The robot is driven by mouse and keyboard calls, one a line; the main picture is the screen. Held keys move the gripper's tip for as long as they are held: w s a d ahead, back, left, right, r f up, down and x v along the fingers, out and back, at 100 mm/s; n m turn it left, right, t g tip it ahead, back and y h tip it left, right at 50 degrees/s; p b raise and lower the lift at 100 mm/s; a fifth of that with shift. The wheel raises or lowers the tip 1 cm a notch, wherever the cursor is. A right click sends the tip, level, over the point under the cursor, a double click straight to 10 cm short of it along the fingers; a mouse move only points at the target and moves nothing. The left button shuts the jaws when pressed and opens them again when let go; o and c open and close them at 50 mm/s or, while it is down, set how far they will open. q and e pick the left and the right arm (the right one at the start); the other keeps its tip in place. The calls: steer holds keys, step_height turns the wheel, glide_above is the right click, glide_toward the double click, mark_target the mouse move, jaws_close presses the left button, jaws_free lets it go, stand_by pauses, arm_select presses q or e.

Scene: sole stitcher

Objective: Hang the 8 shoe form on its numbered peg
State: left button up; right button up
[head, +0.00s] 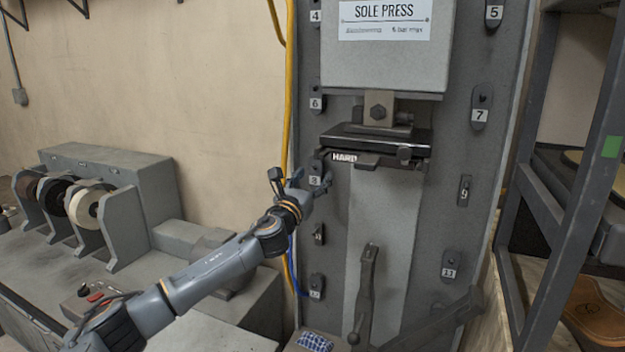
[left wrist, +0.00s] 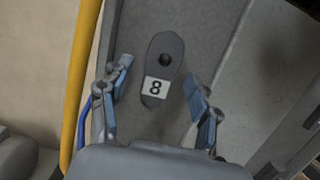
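The grey sole-shaped shoe form with the white 8 label (left wrist: 169,105) is against the grey machine panel in the left wrist view. A dark round peg or hole (left wrist: 165,60) shows in its upper part. In the head view the 8 form (head: 315,181) is on the left side of the panel, partly covered by my gripper. My left gripper (head: 298,181) is open in front of it. In the left wrist view the fingers (left wrist: 158,74) stand apart on both sides of the form, with visible gaps and nothing gripped. My right gripper is not in view.
The sole press (head: 385,50) and its dark plate (head: 375,141) stand just right of the 8 form. A yellow pipe (head: 288,100) runs beside the panel's left edge. Other numbered forms, such as 7 (head: 481,98), are on the panel. A spool rack (head: 125,215) is at left.

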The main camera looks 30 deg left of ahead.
arm_select(q)
steer(key=shift+f, duration=0.2)
steer(key=shift+s+f, duration=0.15)
steer(key=shift+s, duration=0.25)
steer(key=v, duration=1.1)
steer(key=shift+r, duration=0.25)
steer(key=shift+s+d+f, duration=0.1)
steer(key=shift+s, duration=0.05)
